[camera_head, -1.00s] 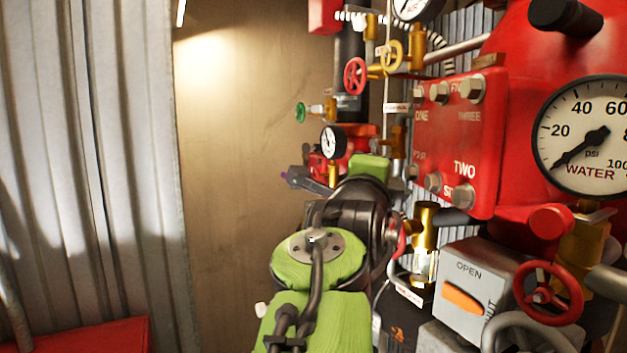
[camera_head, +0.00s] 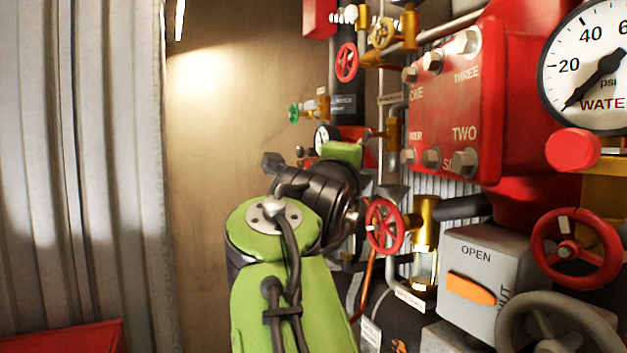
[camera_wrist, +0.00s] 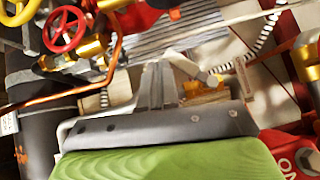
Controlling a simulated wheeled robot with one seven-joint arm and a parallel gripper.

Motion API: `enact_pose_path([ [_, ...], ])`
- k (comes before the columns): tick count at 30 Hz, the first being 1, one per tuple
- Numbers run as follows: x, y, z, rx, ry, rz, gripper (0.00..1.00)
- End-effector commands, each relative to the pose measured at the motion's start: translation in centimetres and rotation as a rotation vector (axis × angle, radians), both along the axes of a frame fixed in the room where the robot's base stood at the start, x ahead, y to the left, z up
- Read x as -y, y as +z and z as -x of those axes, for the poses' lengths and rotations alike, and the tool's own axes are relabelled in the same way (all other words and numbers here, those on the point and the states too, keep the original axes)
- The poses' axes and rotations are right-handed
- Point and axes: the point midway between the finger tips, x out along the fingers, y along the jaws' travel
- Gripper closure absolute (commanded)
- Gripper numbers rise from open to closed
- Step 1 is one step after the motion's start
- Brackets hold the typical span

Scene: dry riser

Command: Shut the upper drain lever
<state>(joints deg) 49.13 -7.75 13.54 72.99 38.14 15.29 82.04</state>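I cannot pick out the upper drain lever for certain in either view. In the wrist view my gripper (camera_wrist: 157,72) points away from the camera, with its two grey fingers close together at the middle of its body. I see nothing held between them. A small brass fitting (camera_wrist: 208,91) shows just right of the fingers, partly hidden by the gripper body; I cannot tell if they touch.
A red handwheel (camera_head: 384,226) stands close to the right of my wrist. A grey OPEN box (camera_head: 480,275) with an orange lever, another red handwheel (camera_head: 576,247) and a large gauge (camera_head: 592,68) fill the right. A wooden panel (camera_head: 235,140) is clear on the left.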

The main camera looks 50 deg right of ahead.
Motion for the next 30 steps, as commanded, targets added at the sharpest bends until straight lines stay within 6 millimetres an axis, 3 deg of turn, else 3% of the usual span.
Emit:
enact_pose_path([
  [4, 0.4, -0.7, -0.8, 0.026, 0.002, 0.012, 1.0],
  [12, 0.9, -0.2, -1.9, 0.464, 0.002, 0.237, 1.0],
  [19, 1.2, 0.8, -2.4, 0.736, 0.0, 0.375, 1.0],
  [30, 1.4, 1.7, -2.6, 0.726, -0.001, 0.371, 1.0],
])
